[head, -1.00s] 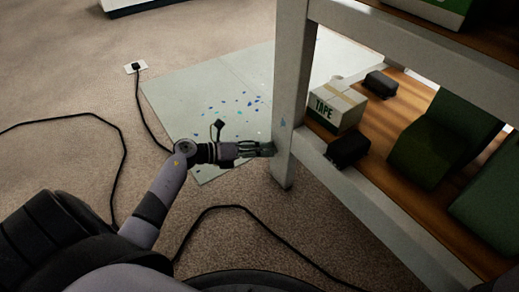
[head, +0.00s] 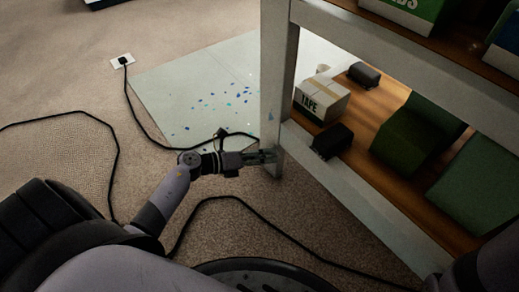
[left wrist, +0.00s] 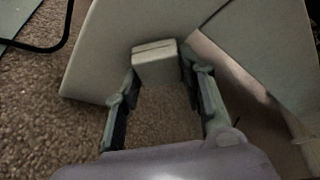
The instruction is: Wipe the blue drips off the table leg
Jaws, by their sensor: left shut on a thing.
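The white table leg (head: 275,75) stands upright in the middle of the head view. A faint blue mark (head: 270,116) shows low on it. My left gripper (head: 268,156) reaches in from the left to the lower leg, below the mark. In the left wrist view its fingers (left wrist: 160,78) are shut on a small pale block (left wrist: 154,62). A broad pale surface, apparently the leg (left wrist: 110,50), lies right behind the block. I cannot tell whether the block touches it. My right gripper is not in view.
A pale sheet (head: 180,85) with blue spots lies on the carpet behind the leg. Black cables (head: 118,160) cross the floor. The lower shelf holds a TAPE box (head: 322,97), black items (head: 332,141) and green items (head: 415,135). A wall of shelf rail (head: 365,205) runs right.

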